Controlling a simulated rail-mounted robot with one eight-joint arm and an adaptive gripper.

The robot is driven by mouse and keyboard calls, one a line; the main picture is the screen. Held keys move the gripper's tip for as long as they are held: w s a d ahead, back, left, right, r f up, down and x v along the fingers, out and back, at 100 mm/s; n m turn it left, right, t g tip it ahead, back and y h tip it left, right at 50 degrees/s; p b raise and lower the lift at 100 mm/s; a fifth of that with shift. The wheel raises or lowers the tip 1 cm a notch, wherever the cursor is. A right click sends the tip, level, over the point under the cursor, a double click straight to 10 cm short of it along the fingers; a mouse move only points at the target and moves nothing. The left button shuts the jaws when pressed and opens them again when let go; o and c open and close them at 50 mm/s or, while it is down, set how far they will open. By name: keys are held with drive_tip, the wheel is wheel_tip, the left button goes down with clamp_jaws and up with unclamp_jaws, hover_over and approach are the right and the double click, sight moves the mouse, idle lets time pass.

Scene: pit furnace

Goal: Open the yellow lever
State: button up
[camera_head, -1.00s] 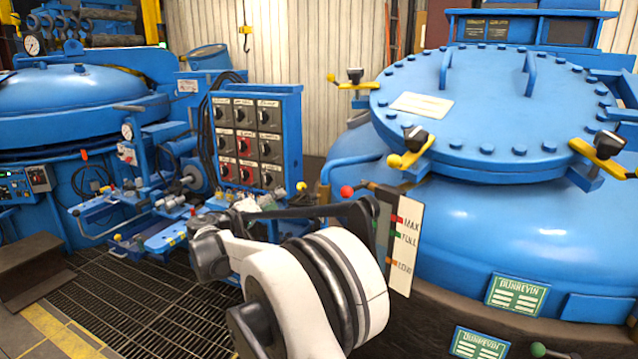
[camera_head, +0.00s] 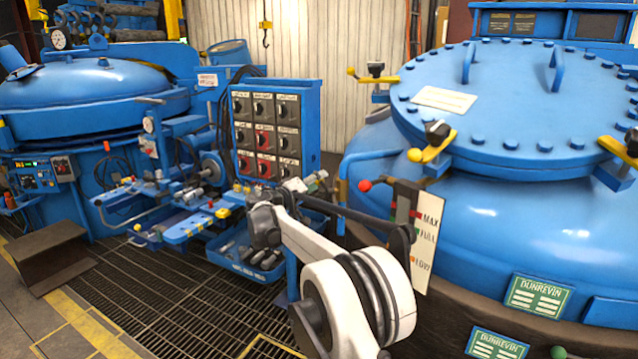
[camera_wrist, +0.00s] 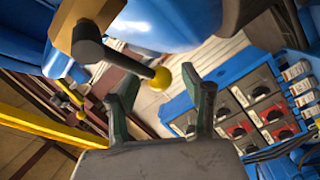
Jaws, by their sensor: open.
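In the wrist view, a yellow ball knob (camera_wrist: 161,77) sits on the end of a dark handle (camera_wrist: 108,52), which comes off an ochre-yellow block (camera_wrist: 88,28). My gripper (camera_wrist: 168,84) is open, its two dark fingers pointing up in the picture. The knob appears between the fingertips, and I see nothing gripped. The depth gap to the knob is hard to judge. In the head view, a yellow lever clamp (camera_head: 436,148) with a yellow ball sits on the near left rim of the blue lid (camera_head: 500,95). My gripper is not clear there.
A blue switch panel (camera_head: 276,130) stands left of the vessel; it also shows in the wrist view (camera_wrist: 240,105). A red ball (camera_head: 365,186) and a white level plate (camera_head: 427,235) stand below the clamp. Other yellow clamps (camera_head: 372,78) line the lid. Grated floor (camera_head: 150,295) lies left.

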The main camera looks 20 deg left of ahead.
drive_tip(key=shift+w+d, duration=0.2)
drive_tip(key=shift+w, duration=0.35)
clamp_jaws()
